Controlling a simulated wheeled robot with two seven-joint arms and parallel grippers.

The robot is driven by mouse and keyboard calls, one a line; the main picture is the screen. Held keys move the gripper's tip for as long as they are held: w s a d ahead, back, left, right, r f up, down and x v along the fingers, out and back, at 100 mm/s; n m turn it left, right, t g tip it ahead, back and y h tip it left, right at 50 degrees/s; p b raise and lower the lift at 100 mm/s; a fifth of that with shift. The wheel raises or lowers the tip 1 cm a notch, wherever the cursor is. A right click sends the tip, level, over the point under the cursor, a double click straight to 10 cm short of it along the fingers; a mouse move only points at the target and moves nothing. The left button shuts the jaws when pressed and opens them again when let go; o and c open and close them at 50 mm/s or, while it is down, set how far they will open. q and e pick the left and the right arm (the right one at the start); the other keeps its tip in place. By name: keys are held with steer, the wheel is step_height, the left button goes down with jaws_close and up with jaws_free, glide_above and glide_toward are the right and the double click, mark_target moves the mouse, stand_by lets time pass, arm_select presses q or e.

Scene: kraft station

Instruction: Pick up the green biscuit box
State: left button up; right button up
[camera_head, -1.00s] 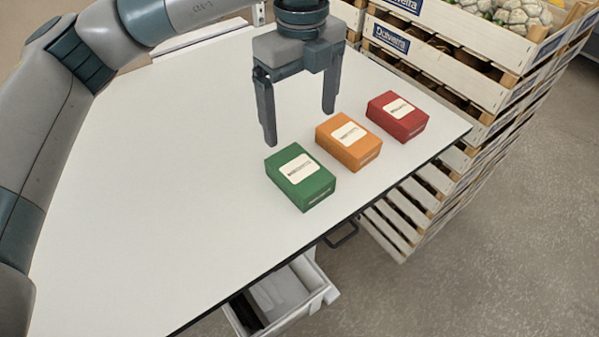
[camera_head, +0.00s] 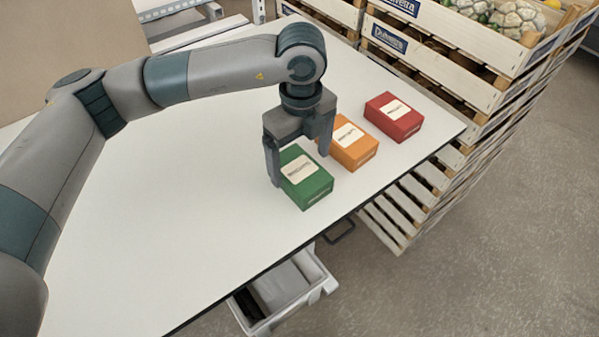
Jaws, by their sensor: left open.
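The green biscuit box (camera_head: 308,183) lies flat on the white table, nearest the front edge in a row of three boxes. My left gripper (camera_head: 300,168) points down over its back part and is open. One finger stands at the box's left side, the other at its back right, close to the orange box. I cannot tell whether the fingers touch the green box. My right gripper is not in view.
An orange box (camera_head: 355,152) stands close to the green one, and a red box (camera_head: 394,118) lies farther right. The white table (camera_head: 170,230) is clear at left. Wooden crates (camera_head: 440,65) are stacked beyond its right edge. A grey bin (camera_head: 285,290) sits below the front edge.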

mark_target(299, 169)
arm_select(q)
steer(key=shift+w+a+f+p, duration=0.1)
steer(key=shift+f+p, duration=0.5)
steer(key=shift+p, duration=0.15)
step_height(299, 169, down, 3)
steer(key=shift+w+p, duration=0.1)
steer(key=shift+p, duration=0.75)
steer(key=shift+f, duration=0.5)
steer(key=c, duration=1.3)
